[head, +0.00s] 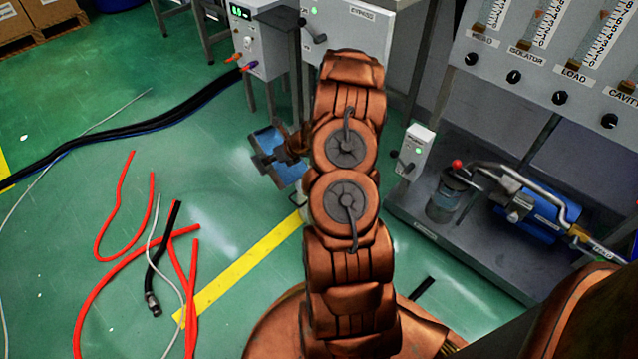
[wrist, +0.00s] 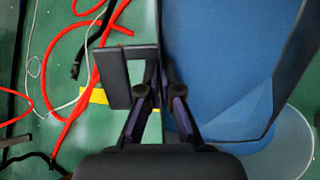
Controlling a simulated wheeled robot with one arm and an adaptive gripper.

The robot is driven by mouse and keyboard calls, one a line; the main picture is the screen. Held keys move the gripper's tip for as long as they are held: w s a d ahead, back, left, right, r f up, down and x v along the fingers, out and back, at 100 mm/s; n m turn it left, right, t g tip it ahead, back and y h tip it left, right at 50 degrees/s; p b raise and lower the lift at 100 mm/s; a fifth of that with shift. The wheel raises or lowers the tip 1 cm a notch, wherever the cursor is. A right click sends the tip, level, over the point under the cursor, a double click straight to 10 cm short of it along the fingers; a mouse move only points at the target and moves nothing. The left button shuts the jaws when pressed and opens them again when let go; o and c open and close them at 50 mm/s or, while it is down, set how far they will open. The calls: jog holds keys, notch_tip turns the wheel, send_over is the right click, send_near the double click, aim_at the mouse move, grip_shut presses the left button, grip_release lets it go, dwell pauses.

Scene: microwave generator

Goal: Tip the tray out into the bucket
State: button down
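The blue tray (head: 284,172) hangs in the air left of my arm in the head view, and looks tilted. It fills much of the right side of the wrist view (wrist: 225,70). A dark, plate-like handle (wrist: 127,75) sits at its left edge. My gripper (wrist: 158,92) has its two fingers close together at this edge and appears shut on the tray's handle; the exact contact is hard to see. A pale round bucket (wrist: 293,145) shows partly below and behind the tray. Only a small pale part of it (head: 299,198) shows beside my arm. The tray's contents cannot be made out.
Red hoses (head: 105,270) and a black cable end (head: 153,303) lie on the green floor at left. A power unit (head: 258,40) stands behind the tray.

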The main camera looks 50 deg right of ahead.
jog(key=shift+s+d+r+t+y+b, duration=0.35)
jog(key=shift+s+r+t+b, duration=0.3)
jog(key=shift+b, duration=0.75)
jog(key=shift+s+d+r+t+y+b, duration=0.25)
jog(key=shift+s+d+r+t+b, duration=0.3)
jog(key=shift+b, duration=0.8)
jog(key=shift+s+r, duration=0.2)
jog(key=shift+r, duration=0.05)
jog(key=shift+s+d+r+t+y+p, duration=0.3)
jog(key=shift+s+r+t+p, duration=0.15)
jog(key=shift+s+t, duration=0.2)
jog(key=shift+s+d+r+t+y+p, duration=0.3)
jog(key=shift+s+d+t+p, duration=0.15)
jog(key=shift+s, duration=0.2)
jog(key=shift+s+d+r+t+y+p, duration=0.3)
jog(key=shift+s+t+p, duration=0.2)
jog(key=shift+s+p, duration=0.1)
jog(key=shift+s+d+r+t+p, duration=0.15)
jog(key=shift+s+d+t+p, duration=0.15)
jog(key=shift+s, duration=0.3)
jog(key=shift+s+d+r+t+p, duration=0.1)
jog(key=shift+s+d+t+p, duration=0.15)
jog(key=shift+s, duration=0.3)
jog(key=shift+s+d+y, duration=0.2)
jog(key=shift+s+y, duration=0.1)
jog(key=shift+s, duration=0.05)
